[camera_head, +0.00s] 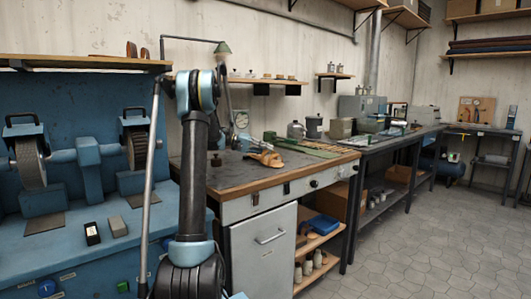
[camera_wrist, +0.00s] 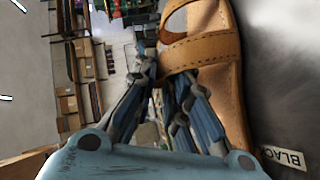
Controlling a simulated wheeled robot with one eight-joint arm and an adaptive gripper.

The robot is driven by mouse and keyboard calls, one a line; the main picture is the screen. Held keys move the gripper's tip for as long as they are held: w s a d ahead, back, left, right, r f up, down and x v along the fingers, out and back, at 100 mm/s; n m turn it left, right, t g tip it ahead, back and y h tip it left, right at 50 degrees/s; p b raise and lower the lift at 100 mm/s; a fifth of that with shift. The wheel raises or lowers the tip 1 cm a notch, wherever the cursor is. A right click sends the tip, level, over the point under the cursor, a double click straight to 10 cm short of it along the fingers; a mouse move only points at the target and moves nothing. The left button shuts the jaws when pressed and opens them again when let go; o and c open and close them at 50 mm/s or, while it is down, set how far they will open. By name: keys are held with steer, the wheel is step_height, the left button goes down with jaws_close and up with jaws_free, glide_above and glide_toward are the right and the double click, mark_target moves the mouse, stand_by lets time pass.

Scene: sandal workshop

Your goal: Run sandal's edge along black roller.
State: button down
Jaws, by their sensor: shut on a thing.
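A tan leather sandal with stitched straps (camera_wrist: 205,50) fills the upper middle of the wrist view. My gripper (camera_wrist: 163,78) is shut on it, with its blue-grey fingers at the strap. The sandal's right edge lies along a large dark grey surface (camera_wrist: 290,80); whether they touch I cannot tell. In the head view, the blue machine has a grey roller (camera_head: 30,163) at left and a darker roller (camera_head: 138,148) at right.
A workbench (camera_head: 235,172) with a tan sandal-like piece (camera_head: 265,157) stands right of my arm. A shelf (camera_head: 85,63) overhangs the rollers. Floor at right is clear.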

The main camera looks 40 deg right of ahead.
steer(key=shift+w, duration=0.35)
steer(key=shift+d, duration=0.3)
stand_by(0.7)
steer(key=shift+a, duration=0.25)
stand_by(0.8)
steer(key=shift+w, duration=0.85)
stand_by(1.0)
steer(key=shift+d, duration=0.25)
stand_by(0.5)
steer(key=shift+a, duration=0.25)
stand_by(0.7)
steer(key=shift+w, duration=1)
stand_by(1.0)
